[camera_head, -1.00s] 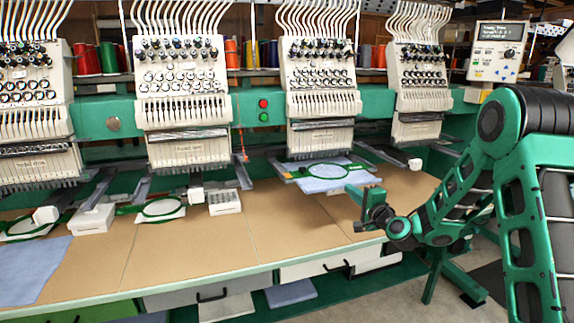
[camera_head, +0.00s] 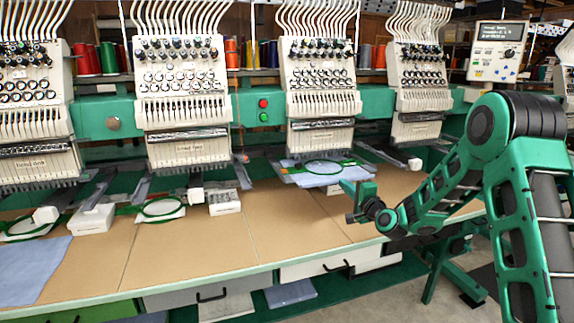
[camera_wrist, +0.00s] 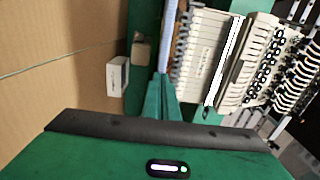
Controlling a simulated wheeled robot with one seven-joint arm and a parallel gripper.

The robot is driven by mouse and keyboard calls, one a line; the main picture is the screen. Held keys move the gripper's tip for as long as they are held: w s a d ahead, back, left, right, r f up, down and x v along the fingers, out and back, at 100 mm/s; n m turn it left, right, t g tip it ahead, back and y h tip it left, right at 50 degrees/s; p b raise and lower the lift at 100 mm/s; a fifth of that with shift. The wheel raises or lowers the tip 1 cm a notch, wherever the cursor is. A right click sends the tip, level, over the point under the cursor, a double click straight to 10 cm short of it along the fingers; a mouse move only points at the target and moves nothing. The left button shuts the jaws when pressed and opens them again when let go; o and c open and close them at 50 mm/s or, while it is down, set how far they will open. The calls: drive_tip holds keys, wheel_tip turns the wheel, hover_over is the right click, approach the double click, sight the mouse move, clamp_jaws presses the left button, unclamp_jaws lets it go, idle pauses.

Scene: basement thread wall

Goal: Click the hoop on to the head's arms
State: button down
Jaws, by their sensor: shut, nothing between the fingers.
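The hoop (camera_head: 322,168), a green ring over pale blue cloth (camera_head: 320,181), lies roughly flat below the needles of the third embroidery head (camera_head: 322,95). Grey arms (camera_head: 283,167) extend beside it; whether it is seated on them is too small to tell. My gripper (camera_head: 346,186) is at the hoop's front right edge, shut and with nothing between its fingers. In the wrist view my shut gripper (camera_wrist: 162,82) points at the thin blue cloth edge (camera_wrist: 167,35), close to it; contact cannot be told. The head (camera_wrist: 205,50) stands right of it there.
Other heads stand on both sides, with small hoops (camera_head: 163,207) at the left. A white box (camera_head: 224,201) sits on the tan table (camera_head: 200,250). Folded blue cloth (camera_head: 35,268) lies at the left. The table in front of the hoop is clear.

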drive_tip(key=shift+x, duration=1.8)
drive_tip(key=v, duration=0.7)
drive_tip(key=shift+s, duration=0.1)
